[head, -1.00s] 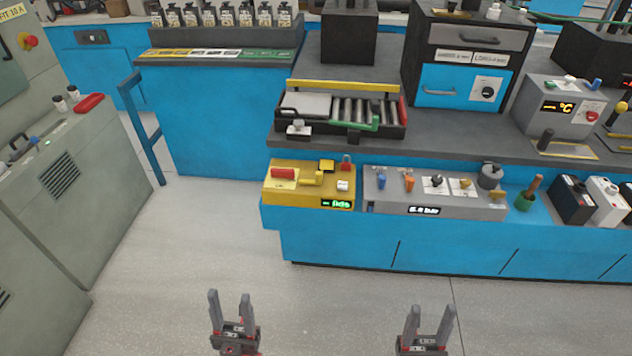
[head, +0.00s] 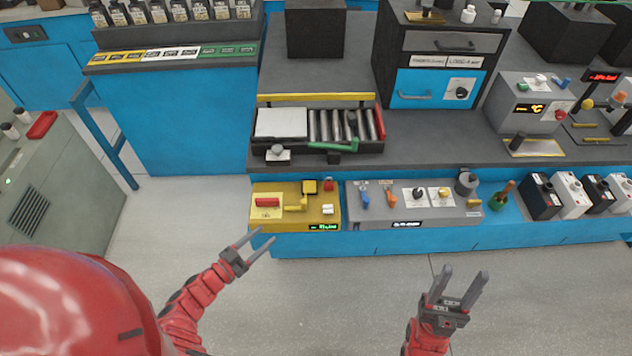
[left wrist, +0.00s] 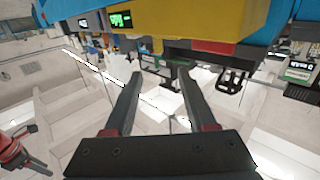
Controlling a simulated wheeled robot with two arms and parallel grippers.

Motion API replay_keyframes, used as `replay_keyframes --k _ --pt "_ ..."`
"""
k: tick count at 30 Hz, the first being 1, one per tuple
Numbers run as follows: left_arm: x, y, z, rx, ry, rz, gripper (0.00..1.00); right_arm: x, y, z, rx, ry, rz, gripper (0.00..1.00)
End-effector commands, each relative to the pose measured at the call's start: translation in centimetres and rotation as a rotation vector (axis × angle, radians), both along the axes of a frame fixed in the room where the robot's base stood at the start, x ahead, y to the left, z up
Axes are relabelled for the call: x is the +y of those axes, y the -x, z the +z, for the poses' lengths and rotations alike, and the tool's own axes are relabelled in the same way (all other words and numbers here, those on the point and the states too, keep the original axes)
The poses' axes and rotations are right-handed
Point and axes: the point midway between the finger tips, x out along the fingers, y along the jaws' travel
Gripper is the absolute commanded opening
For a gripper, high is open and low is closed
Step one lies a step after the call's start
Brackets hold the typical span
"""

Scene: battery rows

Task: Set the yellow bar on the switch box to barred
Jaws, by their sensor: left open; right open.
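The yellow switch box (head: 259,222) stands on the blue bench's front ledge, left of a grey panel box. A yellow bar (head: 296,206) lies low across the middle of its top, beside a red handle (head: 267,202) on a pale plate. Its green display is lit, too small to read. My left gripper (head: 264,238) is open and empty, just in front of the box's lower left edge and apart from it. In the left wrist view my left gripper (left wrist: 160,76) is open, with a yellow surface (left wrist: 205,18) above it. My right gripper (head: 465,273) is open and empty over the floor.
The grey panel box (head: 405,214) with coloured switches stands close to the switch box's right. A roller tray (head: 262,151) is on the bench behind. A green cabinet (head: 80,190) is at left. The floor in front of the bench is clear.

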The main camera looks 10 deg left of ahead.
Motion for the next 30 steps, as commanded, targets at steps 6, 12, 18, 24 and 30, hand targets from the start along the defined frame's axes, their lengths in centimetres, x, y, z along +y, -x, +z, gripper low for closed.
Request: replay_keyframes --k 6,12,18,24,30 --pt "-1.3 -2.4 0.1 0.003 0.003 0.0 0.57 0.0 0.0 0.5 0.001 0.0 0.0 0.53" --pt "-3.2 -5.9 0.0 0.0 0.004 0.001 0.57 0.0 0.0 0.6 0.0 0.0 0.0 0.53" --pt "-5.2 -9.5 -0.2 -0.002 0.003 0.001 0.57 0.0 0.0 0.1 0.0 0.0 0.0 0.53" --pt "-7.1 -12.8 -0.2 -0.003 0.004 -0.001 0.57 0.0 0.0 -0.9 0.0 0.0 0.0 0.53" --pt "-8.3 -14.7 -0.2 -0.002 0.002 -0.003 0.57 0.0 0.0 -1.6 0.0 0.0 0.0 0.53"
